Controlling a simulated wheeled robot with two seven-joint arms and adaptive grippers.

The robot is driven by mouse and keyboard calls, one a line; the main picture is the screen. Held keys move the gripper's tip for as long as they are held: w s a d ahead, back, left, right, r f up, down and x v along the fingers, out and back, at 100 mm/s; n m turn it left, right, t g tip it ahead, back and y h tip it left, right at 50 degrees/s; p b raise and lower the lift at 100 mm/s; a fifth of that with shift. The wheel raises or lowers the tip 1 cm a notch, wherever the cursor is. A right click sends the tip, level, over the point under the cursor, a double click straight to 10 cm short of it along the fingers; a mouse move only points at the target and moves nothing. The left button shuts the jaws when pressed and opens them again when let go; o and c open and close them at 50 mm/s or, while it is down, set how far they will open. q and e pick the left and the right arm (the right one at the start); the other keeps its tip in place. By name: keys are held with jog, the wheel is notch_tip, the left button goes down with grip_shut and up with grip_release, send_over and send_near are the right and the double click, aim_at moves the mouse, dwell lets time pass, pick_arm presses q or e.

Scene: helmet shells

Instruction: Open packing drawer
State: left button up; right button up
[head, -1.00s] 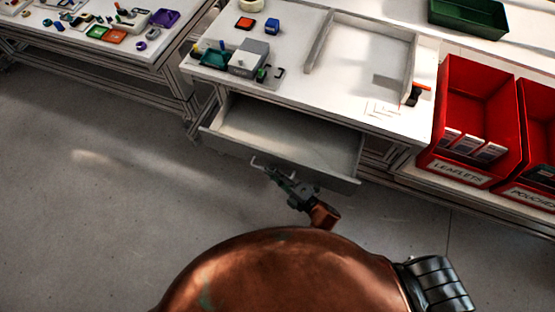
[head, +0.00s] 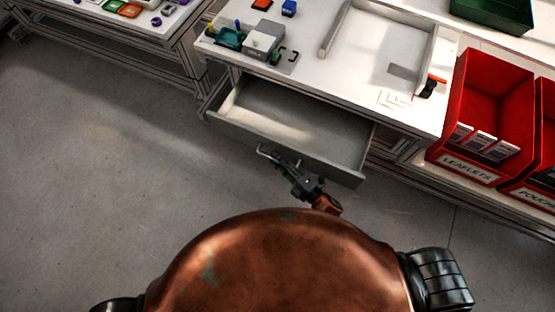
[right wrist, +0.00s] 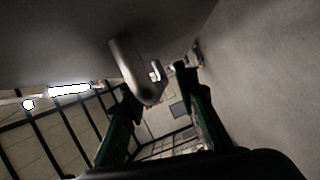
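The packing drawer (head: 340,168) is a grey drawer under the white worktable. It stands well pulled out, and its inside looks empty. Its metal bar handle (head: 264,152) is on the front face, and it also shows close up as a bent tube in the right wrist view (right wrist: 133,72). My right gripper (head: 277,161) is at the handle. My left gripper is not in view.
The worktable (head: 375,60) carries a grey device (head: 264,40) and a tray frame. Red bins (head: 490,100) stand at the right, and a green bin (head: 492,14) at the back. Another table (head: 150,45) is at upper left. The floor (head: 110,170) in front is clear.

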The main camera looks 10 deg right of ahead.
jog(key=shift+s+d, duration=0.2)
jog(key=shift+s, duration=0.1)
jog(key=f+v, duration=0.1)
jog(key=v, duration=1)
jog(key=shift+s+r, duration=0.2)
jog(key=shift+r, duration=0.25)
